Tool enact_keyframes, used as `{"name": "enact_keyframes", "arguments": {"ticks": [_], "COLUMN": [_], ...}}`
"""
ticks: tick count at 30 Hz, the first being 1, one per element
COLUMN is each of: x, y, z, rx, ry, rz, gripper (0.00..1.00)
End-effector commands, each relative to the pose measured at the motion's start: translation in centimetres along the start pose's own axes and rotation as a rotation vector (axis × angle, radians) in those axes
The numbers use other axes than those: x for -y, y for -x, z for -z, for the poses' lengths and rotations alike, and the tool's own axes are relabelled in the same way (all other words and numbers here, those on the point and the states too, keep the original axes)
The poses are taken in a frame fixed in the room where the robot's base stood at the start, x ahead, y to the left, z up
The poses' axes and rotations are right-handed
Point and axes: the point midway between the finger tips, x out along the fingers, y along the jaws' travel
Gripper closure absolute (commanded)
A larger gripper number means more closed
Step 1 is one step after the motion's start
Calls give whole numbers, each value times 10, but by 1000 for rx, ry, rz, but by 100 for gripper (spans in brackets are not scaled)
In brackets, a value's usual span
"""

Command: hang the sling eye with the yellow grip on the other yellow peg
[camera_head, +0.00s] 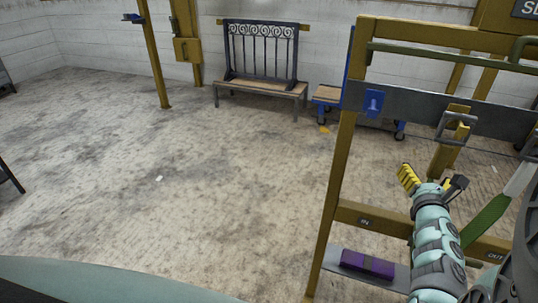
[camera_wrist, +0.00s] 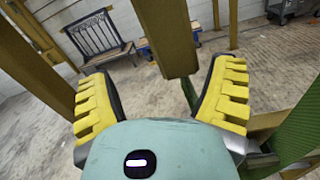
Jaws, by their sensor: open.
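My gripper (camera_head: 432,181) is open and empty at the lower right of the head view, below the grey rail (camera_head: 405,106) of a yellow frame. In the wrist view my gripper (camera_wrist: 160,78) has its yellow-padded fingers spread wide. A blue peg (camera_head: 374,102) is on the rail's left part. A yellow peg piece (camera_head: 458,109) is right of it, with a grey squared loop at it; I cannot tell whether the loop hangs on it. A green strap (camera_head: 486,219) slants up behind my arm. A wide green band (camera_wrist: 292,130) shows at the wrist view's right. I cannot make out a yellow grip.
The frame's yellow upright (camera_head: 337,165) stands left of my gripper. A purple block (camera_head: 367,264) lies on a low grey shelf. A bench (camera_head: 262,88) holding a dark scroll panel stands at the back wall. The floor at left is mostly clear.

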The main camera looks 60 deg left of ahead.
Motion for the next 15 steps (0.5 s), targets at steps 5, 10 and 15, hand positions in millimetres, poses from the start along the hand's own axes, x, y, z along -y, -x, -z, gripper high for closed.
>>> {"name": "enact_keyframes", "arguments": {"ticks": [5, 10, 15], "x": [0, 1, 3], "y": [0, 0, 0], "z": [13, 21, 29], "rx": [-1, 0, 0], "ry": [0, 0, 1], "rz": [-6, -6, -6], "gripper": [17, 17, 17]}}
